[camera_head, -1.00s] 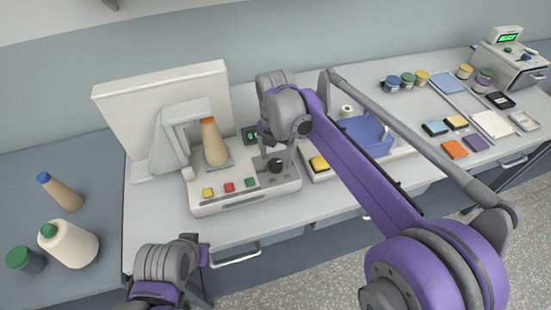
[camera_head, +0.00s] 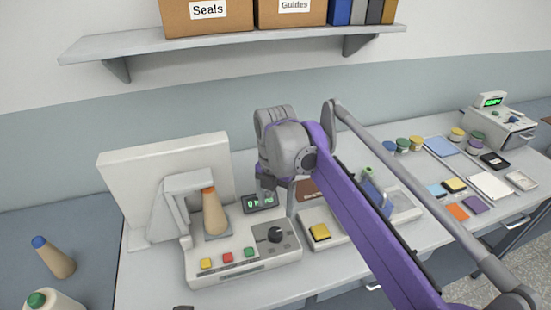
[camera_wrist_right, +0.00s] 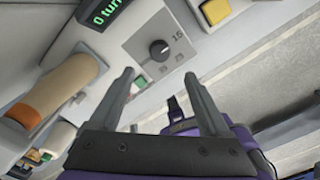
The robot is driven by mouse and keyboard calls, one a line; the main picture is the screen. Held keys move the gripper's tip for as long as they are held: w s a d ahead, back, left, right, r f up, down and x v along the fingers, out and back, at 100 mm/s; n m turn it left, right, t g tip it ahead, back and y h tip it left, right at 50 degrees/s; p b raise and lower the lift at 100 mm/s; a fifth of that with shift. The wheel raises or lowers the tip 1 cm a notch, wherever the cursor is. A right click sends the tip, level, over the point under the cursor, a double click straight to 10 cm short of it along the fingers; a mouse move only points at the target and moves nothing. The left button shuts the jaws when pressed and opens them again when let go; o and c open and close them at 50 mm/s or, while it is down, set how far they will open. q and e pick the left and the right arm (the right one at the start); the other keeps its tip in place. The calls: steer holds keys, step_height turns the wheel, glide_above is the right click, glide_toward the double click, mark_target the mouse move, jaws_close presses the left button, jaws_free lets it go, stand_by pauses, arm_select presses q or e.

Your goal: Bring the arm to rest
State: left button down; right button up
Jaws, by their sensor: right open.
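My right gripper (camera_head: 277,198) is open and empty. It hangs above the winder console (camera_head: 215,275), just behind the black dial knob (camera_head: 275,234) in the head view. In the right wrist view its two fingers (camera_wrist_right: 160,76) stand apart, with the dial (camera_wrist_right: 159,50) beyond them and nothing between them in grip. My purple right arm reaches in from the lower right. My left gripper is out of the head view; only a tiny dark sliver shows at the bottom edge, too small to identify.
A tan cone with an orange top (camera_head: 214,212) stands on the console under a grey bracket. A wall shelf (camera_head: 250,42) carries boxes. More cones stand at lower left.

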steer(key=s+d+f+m+t, duration=0.1)
steer(key=s+d+f+m, duration=0.4)
steer(key=m, duration=0.5)
steer(key=s+d+f+m+t, duration=0.2)
steer(key=s+d+f+m, duration=0.2)
steer(key=s+d+m, duration=0.3)
steer(key=s+d+f+m+t, duration=0.2)
steer(key=s+d+f+m, duration=0.3)
steer(key=s+m, duration=0.5)
steer(key=d+m, duration=0.1)
steer(key=m, duration=0.2)
steer(key=shift+s+f+m, duration=0.15)
steer(key=shift+f+m, duration=0.2)
steer(key=shift+m, duration=0.05)
